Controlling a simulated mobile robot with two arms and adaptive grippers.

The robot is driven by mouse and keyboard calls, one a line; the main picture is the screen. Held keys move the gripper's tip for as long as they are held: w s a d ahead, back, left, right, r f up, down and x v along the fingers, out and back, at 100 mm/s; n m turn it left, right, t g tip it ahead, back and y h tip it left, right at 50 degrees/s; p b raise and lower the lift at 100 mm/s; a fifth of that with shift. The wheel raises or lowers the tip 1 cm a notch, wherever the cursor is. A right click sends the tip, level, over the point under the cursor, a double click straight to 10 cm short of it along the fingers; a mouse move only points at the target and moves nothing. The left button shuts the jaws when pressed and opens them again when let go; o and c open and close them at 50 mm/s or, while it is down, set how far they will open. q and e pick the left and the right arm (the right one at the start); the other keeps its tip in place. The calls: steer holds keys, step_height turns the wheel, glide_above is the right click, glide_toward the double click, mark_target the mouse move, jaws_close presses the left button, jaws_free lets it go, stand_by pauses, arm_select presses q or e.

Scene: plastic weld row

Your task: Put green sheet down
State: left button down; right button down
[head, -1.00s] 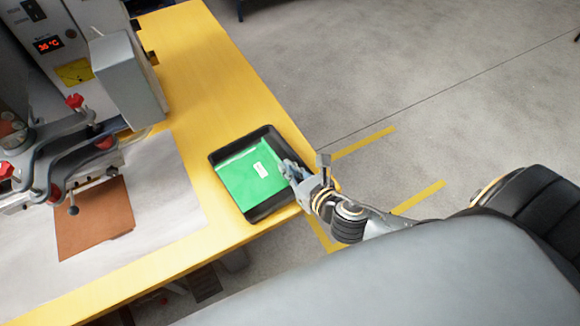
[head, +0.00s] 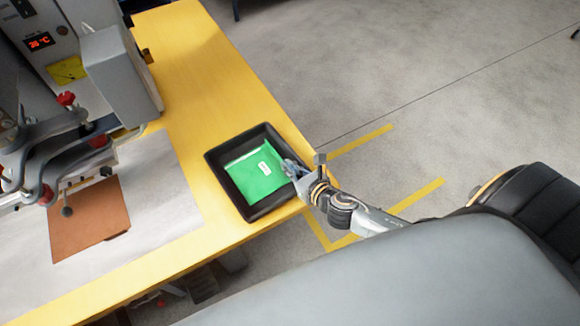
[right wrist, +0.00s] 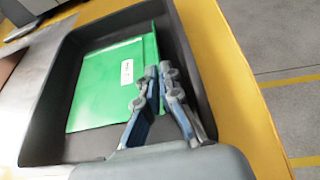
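The green sheet (head: 257,177), with a small white label, lies low inside the black tray (head: 242,207), looking nearly flat. In the right wrist view the sheet (right wrist: 105,85) shows a green strip along its right side; I cannot tell if that is a second sheet. My right gripper (head: 290,168) is at the sheet's right edge, above the tray's right side. In the right wrist view its fingertips (right wrist: 159,70) are close together with green between them, so it looks shut on the sheet. The exact contact is hard to see. My left gripper is not in view.
The tray stands near the edge of the yellow table (head: 190,75). A grey machine with clamps (head: 70,125) stands at left, with a brown sheet (head: 90,220) on a pale mat (head: 175,200). Bare tabletop lies behind the tray. Open floor is beyond the edge.

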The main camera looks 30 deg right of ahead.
steer(key=shift+f, duration=0.15)
steer(key=c, duration=1.8)
jaws_free()
steer(key=shift+s+r, duration=0.2)
steer(key=b+v, duration=0.1)
steer(key=v, duration=0.9)
steer(key=shift+s, duration=0.2)
steer(key=shift+s+d+r, duration=0.15)
steer(key=shift+s+r, duration=0.15)
steer(key=shift+s, duration=0.3)
